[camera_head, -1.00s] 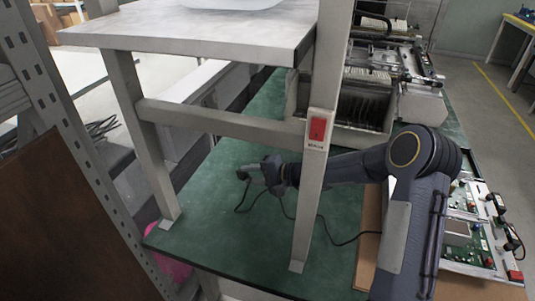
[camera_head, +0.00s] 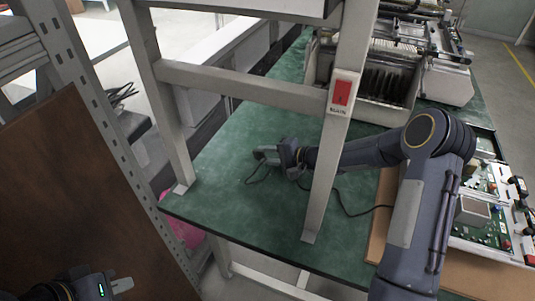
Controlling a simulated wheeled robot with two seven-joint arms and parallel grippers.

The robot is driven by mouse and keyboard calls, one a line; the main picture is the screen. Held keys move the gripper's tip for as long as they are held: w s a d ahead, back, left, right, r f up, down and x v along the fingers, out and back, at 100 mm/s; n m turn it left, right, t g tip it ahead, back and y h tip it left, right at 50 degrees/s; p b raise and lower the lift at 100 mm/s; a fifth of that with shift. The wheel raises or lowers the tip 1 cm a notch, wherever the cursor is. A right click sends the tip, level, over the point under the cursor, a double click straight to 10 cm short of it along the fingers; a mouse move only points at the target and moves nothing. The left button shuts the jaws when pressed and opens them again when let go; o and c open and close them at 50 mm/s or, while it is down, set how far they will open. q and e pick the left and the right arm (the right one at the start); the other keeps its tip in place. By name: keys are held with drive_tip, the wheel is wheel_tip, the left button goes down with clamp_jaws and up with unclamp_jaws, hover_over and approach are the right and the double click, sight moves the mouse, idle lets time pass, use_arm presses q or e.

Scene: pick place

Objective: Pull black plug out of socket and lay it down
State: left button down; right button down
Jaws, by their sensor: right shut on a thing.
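My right gripper (camera_head: 262,153) reaches behind the grey frame's front leg, low over the green bench top. It is shut on the black plug, which is small and mostly hidden by the fingers. The plug's thin black cable (camera_head: 345,209) loops below the gripper, passes behind the leg and runs right along the bench. I cannot make out a socket at the gripper. My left gripper (camera_head: 122,285) is at the bottom left corner, in front of a brown panel and far from the plug. Only part of it shows, and I cannot tell its opening.
The grey frame (camera_head: 240,84) stands on the green bench (camera_head: 235,205), with a red switch (camera_head: 341,93) on its front leg. Machinery (camera_head: 370,75) stands behind, and a circuit board unit (camera_head: 490,235) lies at right. A perforated metal upright (camera_head: 95,110) and the brown panel (camera_head: 70,190) bound the left.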

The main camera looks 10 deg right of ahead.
drive_tip(key=c, duration=1)
unclamp_jaws()
drive_tip(key=shift+f, duration=0.1)
drive_tip(key=shift+s+f, duration=0.1)
drive_tip(key=shift+f, duration=0.05)
